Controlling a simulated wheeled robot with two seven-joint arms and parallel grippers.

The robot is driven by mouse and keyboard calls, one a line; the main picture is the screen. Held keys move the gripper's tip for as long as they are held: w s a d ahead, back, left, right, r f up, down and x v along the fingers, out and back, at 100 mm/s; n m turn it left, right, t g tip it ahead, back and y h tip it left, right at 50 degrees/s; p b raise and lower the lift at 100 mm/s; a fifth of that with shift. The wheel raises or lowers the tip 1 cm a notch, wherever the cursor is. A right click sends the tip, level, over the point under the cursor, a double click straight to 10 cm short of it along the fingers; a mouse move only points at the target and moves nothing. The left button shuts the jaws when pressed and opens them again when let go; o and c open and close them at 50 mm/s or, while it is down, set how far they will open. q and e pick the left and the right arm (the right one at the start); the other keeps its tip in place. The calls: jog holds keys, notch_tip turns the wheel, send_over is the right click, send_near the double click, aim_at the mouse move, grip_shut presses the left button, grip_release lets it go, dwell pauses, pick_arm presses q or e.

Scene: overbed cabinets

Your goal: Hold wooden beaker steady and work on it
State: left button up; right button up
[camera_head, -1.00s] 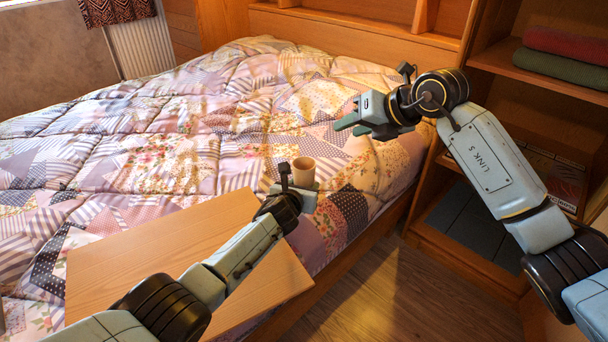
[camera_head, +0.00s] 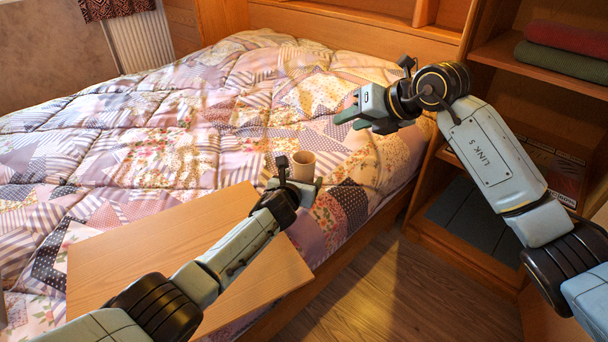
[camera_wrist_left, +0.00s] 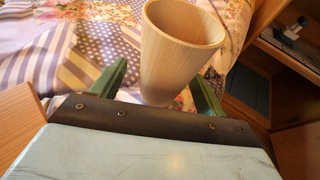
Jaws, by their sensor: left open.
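The wooden beaker (camera_head: 303,167) is a pale, open-topped, tapered cup at the near right edge of the bed. My left gripper (camera_head: 294,184) is right at it, its hand hiding the beaker's lower part in the head view. In the left wrist view the beaker (camera_wrist_left: 178,55) stands between the green fingertips of my left gripper (camera_wrist_left: 158,85), leaning in the picture. The fingers are spread, with a clear gap on the left finger's side. Its base is partly hidden by the hand. My right gripper (camera_head: 347,115) hangs above the bed, behind and right of the beaker, holding nothing visible.
A flat wooden board (camera_head: 140,240) lies at the bed's near corner, under my left arm. The patchwork quilt (camera_head: 150,150) is otherwise clear. A wooden shelf unit (camera_head: 500,85) with folded red and green cloths stands at right. Wooden floor (camera_head: 390,290) is open in front.

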pick_arm(q)
jog(key=shift+v, duration=1.15)
jog(key=v, duration=0.9)
jog(key=shift+d+f, duration=0.1)
jog(key=shift+f, duration=0.1)
jog(key=shift+s, duration=0.15)
